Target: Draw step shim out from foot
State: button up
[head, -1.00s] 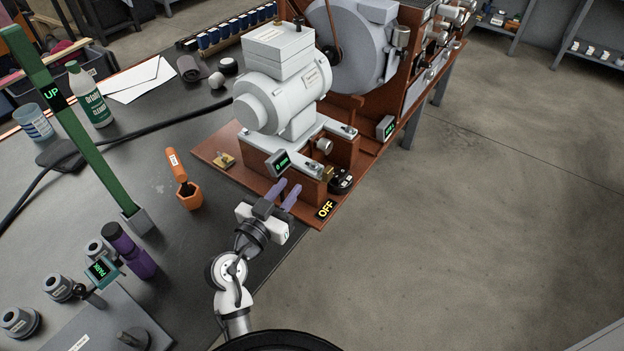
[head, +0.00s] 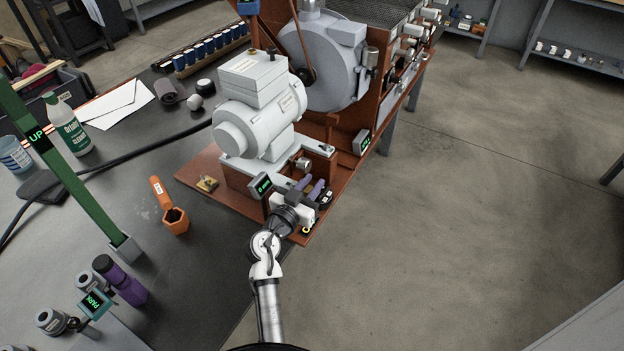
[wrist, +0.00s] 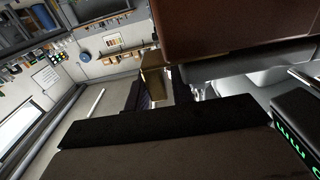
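My gripper (head: 311,185) has its two purple fingers apart and reaches in at the front right end of the motor's mount. The grey motor (head: 258,118) stands on this brown and grey mount (head: 234,179). In the wrist view a brass-coloured block (wrist: 153,86), seemingly the step shim, shows between the dark finger ends (wrist: 155,93). The gap beside it is narrow, and I cannot tell whether the fingers touch it. In the head view my gripper hides the block and most of the foot there.
A small brass piece (head: 207,184) lies on the base plate. An orange holder (head: 175,221) and green post (head: 75,180) stand left. Open floor lies right.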

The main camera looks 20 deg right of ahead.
jog(key=shift+w+d, duration=0.2)
jog(key=shift+d, duration=0.05)
grip_shut()
jog(key=shift+s+d+f+b, duration=0.1)
jog(key=shift+s+d+b, duration=0.5)
jog(key=shift+s+d, duration=0.35)
jog(key=shift+s+d+b, duration=0.6)
jog(key=shift+s, duration=0.5)
